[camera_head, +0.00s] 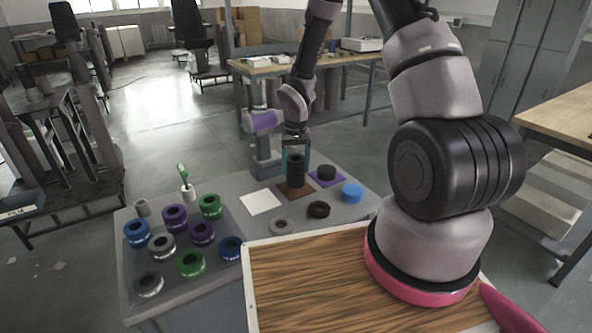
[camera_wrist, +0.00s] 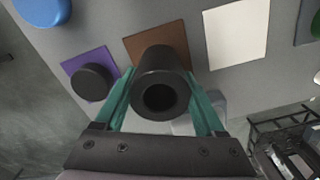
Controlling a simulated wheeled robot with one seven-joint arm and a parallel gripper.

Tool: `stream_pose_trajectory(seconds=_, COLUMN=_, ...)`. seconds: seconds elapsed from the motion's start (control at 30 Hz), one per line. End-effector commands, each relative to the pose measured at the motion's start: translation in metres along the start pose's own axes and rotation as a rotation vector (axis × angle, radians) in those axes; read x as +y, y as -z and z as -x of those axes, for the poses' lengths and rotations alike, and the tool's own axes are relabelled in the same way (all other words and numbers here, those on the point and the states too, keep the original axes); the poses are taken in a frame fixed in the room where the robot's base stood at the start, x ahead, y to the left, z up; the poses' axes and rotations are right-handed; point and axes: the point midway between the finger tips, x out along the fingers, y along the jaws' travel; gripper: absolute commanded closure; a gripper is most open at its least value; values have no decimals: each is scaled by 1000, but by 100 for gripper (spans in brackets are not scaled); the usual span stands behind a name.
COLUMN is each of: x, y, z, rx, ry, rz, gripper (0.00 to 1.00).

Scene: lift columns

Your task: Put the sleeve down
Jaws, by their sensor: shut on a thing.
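The sleeve is a black hollow cylinder (camera_head: 296,172). It also shows in the wrist view (camera_wrist: 160,62), with its open end facing the camera. My gripper (camera_head: 296,158) has teal fingers shut on the sleeve's two sides; it also shows in the wrist view (camera_wrist: 161,88). The sleeve is upright over the brown square (camera_head: 290,194). In the wrist view the brown square (camera_wrist: 143,45) shows behind the sleeve's far end. I cannot tell whether the sleeve's lower end touches it.
A purple square (camera_head: 314,180) bearing a black cylinder (camera_head: 327,171) lies right of the sleeve; a white square (camera_head: 260,202) lies left, bare. A blue cylinder (camera_head: 351,193), a dark ring (camera_head: 318,210) and a grey ring (camera_head: 282,226) are nearby. Several coloured rings stand at left.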

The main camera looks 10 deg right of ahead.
Motion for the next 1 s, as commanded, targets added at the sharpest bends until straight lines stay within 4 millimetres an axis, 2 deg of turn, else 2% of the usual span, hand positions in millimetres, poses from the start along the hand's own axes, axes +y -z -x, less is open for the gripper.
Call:
stream_pose_trajectory(seconds=0.1, x=0, y=0, z=-14, rx=0, ry=0, rz=1, gripper=95)
stream_pose_trajectory(seconds=0.47, x=0, y=0, z=-17, rx=1, ry=1, rz=1, gripper=95)
stream_pose_trajectory(seconds=0.5, x=0, y=0, z=-17, rx=1, ry=1, rz=1, gripper=17)
stream_pose_trajectory(seconds=0.53, x=0, y=0, z=-17, rx=1, ry=1, rz=1, gripper=6)
stream_pose_trajectory(seconds=0.57, x=0, y=0, z=-17, rx=1, ry=1, rz=1, gripper=0)
stream_pose_trajectory(seconds=0.83, x=0, y=0, z=-15, rx=1, ry=0, rz=0, gripper=0)
stream_pose_trajectory(seconds=1.0, x=0, y=1, z=7, rx=4, ry=1, rz=-1, gripper=0)
